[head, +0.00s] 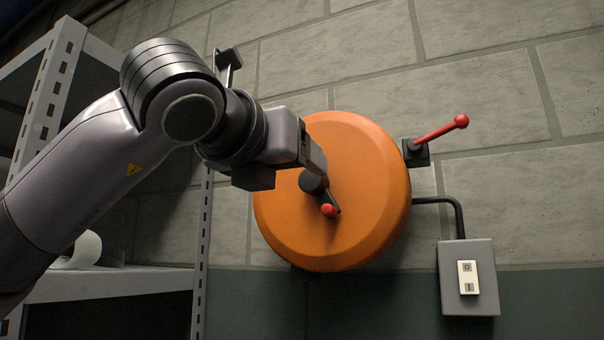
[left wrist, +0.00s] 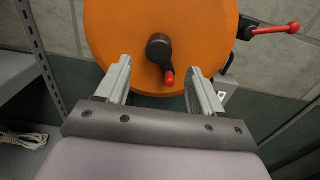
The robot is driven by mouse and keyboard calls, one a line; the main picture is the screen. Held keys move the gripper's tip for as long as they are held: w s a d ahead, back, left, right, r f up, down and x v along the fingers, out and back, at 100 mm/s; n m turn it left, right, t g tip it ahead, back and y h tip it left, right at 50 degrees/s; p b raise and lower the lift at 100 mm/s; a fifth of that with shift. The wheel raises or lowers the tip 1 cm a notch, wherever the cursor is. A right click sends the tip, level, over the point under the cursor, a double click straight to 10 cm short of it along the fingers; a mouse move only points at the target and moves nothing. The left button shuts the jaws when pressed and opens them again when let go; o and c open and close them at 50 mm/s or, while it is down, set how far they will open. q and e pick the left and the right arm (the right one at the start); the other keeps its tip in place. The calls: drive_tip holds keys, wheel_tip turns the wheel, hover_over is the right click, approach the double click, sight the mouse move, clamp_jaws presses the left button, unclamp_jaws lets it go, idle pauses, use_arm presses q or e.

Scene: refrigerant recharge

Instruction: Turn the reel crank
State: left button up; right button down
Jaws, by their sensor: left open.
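The orange reel (head: 365,200) is mounted on the block wall, and its face fills the top of the left wrist view (left wrist: 115,35). Its black crank (head: 315,183) sits at the reel's centre, with a short arm pointing down and slightly right to a red knob (head: 328,210). In the left wrist view the crank (left wrist: 158,50) and red knob (left wrist: 169,78) show between the two fingers. My left gripper (left wrist: 160,78) is open and empty, its fingers apart on either side of the knob without visible contact. In the head view its fingertips are mostly hidden. My right gripper is not in view.
A red-handled lever (head: 440,131) on a black mount is right of the reel. A grey switch box (head: 468,278) with a cable is at lower right. A metal shelf (head: 110,284) stands at left, with a coiled white rope (left wrist: 22,136) on it.

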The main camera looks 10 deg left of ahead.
sight(310, 178)
use_arm(q)
drive_tip(key=shift+n, duration=0.3)
drive_tip(key=w, duration=0.2)
drive_tip(key=w+p, duration=0.2)
drive_tip(key=w, duration=0.1)
drive_tip(key=shift+w+d+r, duration=0.15)
drive_tip(key=shift+w+d, duration=0.15)
drive_tip(key=shift+d, duration=0.1)
drive_tip(key=shift+w+d+p, duration=0.15)
drive_tip(key=shift+w+p, duration=0.15)
drive_tip(key=shift+w, duration=0.45)
drive_tip(key=c, duration=1.1)
